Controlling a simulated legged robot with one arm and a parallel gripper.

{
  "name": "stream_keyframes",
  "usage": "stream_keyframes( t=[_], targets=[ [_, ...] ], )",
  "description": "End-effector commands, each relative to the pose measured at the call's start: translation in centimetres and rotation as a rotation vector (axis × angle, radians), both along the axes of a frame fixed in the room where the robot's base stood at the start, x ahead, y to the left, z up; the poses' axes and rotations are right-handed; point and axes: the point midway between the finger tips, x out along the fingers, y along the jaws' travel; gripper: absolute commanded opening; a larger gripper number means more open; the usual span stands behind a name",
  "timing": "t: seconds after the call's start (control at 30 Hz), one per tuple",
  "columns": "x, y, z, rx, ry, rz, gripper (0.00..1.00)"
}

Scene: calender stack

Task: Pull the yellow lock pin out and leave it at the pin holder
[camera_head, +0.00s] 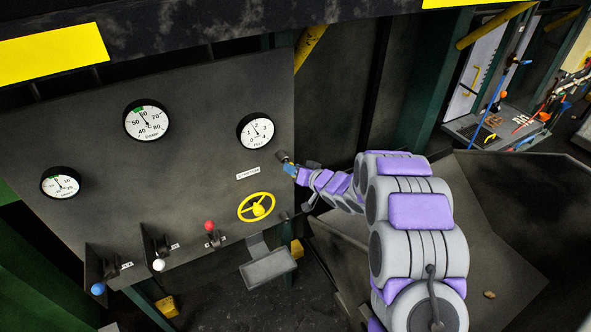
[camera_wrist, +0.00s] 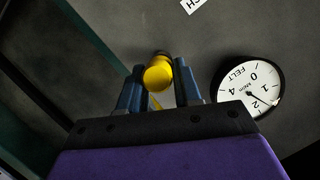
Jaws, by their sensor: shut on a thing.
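The yellow lock pin (camera_wrist: 159,76) shows in the wrist view between the two blue fingers of my gripper (camera_wrist: 160,70). Its round yellow end faces the camera, and its far end meets the dark panel. I cannot tell how deep it sits there. In the head view my gripper (camera_head: 290,168) is at the panel's right edge, below the FELT gauge, and the pin is hidden. A grey tray (camera_head: 268,268) stands below the yellow handwheel; I cannot tell whether it is the pin holder.
The dark panel (camera_head: 200,120) carries round gauges, including the FELT gauge (camera_head: 256,131), which also shows in the wrist view (camera_wrist: 250,87). The yellow handwheel (camera_head: 257,207) is left of and below my gripper. Levers with red (camera_head: 209,225), white (camera_head: 159,265) and blue (camera_head: 98,289) knobs line the lower panel.

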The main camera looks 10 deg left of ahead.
Motion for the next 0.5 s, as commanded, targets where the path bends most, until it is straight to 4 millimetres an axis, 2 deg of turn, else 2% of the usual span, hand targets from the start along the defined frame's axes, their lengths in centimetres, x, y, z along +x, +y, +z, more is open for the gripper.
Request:
stream_keyframes(
  t=[0.5],
  targets=[
    [0.76, 0.59, -0.1, 0.0, 0.003, 0.0, 0.0]
  ],
)
